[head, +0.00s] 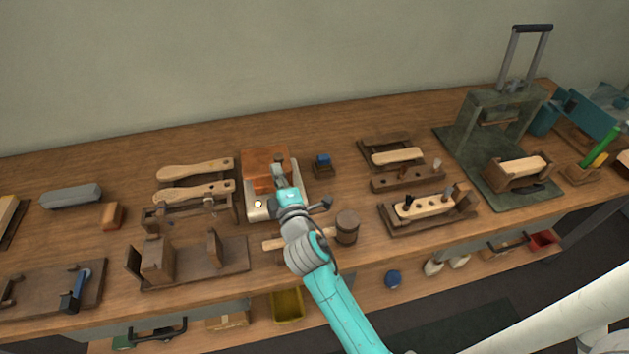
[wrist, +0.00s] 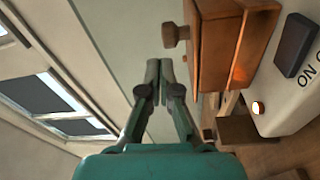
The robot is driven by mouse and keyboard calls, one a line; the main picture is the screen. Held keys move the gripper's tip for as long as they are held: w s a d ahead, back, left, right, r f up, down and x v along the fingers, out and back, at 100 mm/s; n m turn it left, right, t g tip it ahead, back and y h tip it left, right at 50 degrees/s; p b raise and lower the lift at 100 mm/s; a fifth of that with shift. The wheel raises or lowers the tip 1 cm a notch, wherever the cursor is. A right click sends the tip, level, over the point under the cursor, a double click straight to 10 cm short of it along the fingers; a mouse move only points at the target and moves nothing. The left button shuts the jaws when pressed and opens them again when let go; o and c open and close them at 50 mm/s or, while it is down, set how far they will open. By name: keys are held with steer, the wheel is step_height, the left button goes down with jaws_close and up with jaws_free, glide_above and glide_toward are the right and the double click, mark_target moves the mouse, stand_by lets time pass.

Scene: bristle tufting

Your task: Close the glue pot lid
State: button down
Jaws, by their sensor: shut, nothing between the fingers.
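The glue pot (head: 258,163) is a copper-orange box on a white base (head: 257,212) near the middle of the bench. In the wrist view the pot (wrist: 235,45) shows at upper right, turned sideways. Its lid (wrist: 191,48) lies along the pot's top edge and carries a brown knob (wrist: 176,34). I cannot tell whether the lid sits fully flush. My gripper (head: 278,168) is in front of the pot in the head view and hides part of it. In the wrist view my gripper (wrist: 159,68) is shut and empty, close to the knob with a small visible gap.
The white base has a dark switch (wrist: 295,44) and a small glowing light (wrist: 257,108). A wooden mallet (head: 347,228) lies right of my arm. Wooden brush handles (head: 195,170) lie left of the pot. A small blue item (head: 323,160) stands to its right. The bench behind the pot is clear.

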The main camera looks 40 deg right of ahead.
steer(key=s+d, duration=0.5)
steer(key=d, duration=0.2)
steer(key=shift+s+d+f, duration=0.25)
steer(key=shift+s+d, duration=0.05)
steer(key=shift+d, duration=0.1)
